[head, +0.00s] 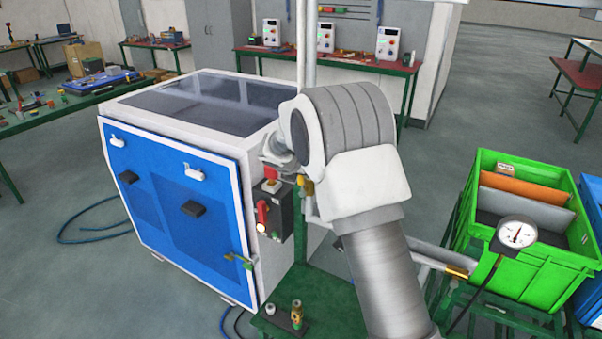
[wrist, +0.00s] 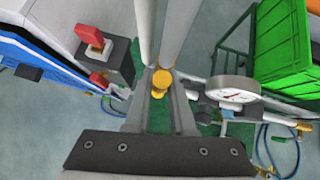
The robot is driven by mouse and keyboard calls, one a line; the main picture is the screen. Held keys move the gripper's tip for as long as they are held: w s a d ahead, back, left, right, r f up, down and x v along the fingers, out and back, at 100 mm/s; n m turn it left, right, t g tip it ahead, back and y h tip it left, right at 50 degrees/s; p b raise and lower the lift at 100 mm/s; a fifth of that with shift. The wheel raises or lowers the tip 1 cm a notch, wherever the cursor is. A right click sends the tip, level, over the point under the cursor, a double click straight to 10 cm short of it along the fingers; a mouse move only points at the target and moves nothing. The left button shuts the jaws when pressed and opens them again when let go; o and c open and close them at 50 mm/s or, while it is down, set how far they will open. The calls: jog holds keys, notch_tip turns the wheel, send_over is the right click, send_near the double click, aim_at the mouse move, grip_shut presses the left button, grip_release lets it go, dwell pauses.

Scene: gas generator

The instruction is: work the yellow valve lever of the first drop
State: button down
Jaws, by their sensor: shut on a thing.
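The yellow valve lever (wrist: 160,81) shows in the wrist view between the tips of my gripper (wrist: 161,92), in front of pale vertical pipes. My gripper is shut on it. In the head view a small yellow piece (head: 307,186) shows beside the vertical pipe, just left of my arm. My arm hides most of the drop there, and the fingertips cannot be made out. The lever's exact angle is hard to tell.
A blue and white machine (head: 170,190) with a red-handled switch box (head: 272,212) stands close on the left. A pressure gauge (head: 516,232) on piping and a green crate (head: 540,262) are on the right. A green stand (head: 325,300) with small fittings lies below.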

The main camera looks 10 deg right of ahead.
jog(key=c, duration=0.8)
grip_release()
jog(key=shift+f, duration=0.1)
jog(key=shift+o, duration=0.2)
jog(key=b+v, duration=0.1)
jog(key=v, duration=1.6)
jog(key=shift+s, duration=0.2)
jog(key=s+d+r+m+g+y, duration=0.1)
jog(key=s+d+r+m, duration=0.1)
jog(key=s+d+m, duration=0.5)
jog(key=s+d+r+m+g, duration=0.1)
jog(key=s+d+r+m, duration=0.25)
jog(key=s+m, duration=0.65)
jog(key=s+f+m+y, duration=0.1)
jog(key=s+f+m, duration=0.1)
jog(key=s+m, duration=0.5)
jog(key=s+f+m+y, duration=0.2)
jog(key=s+m, duration=0.5)
jog(key=s, duration=0.3)
jog(key=shift+d+f, duration=0.2)
jog(key=shift+f, duration=0.1)
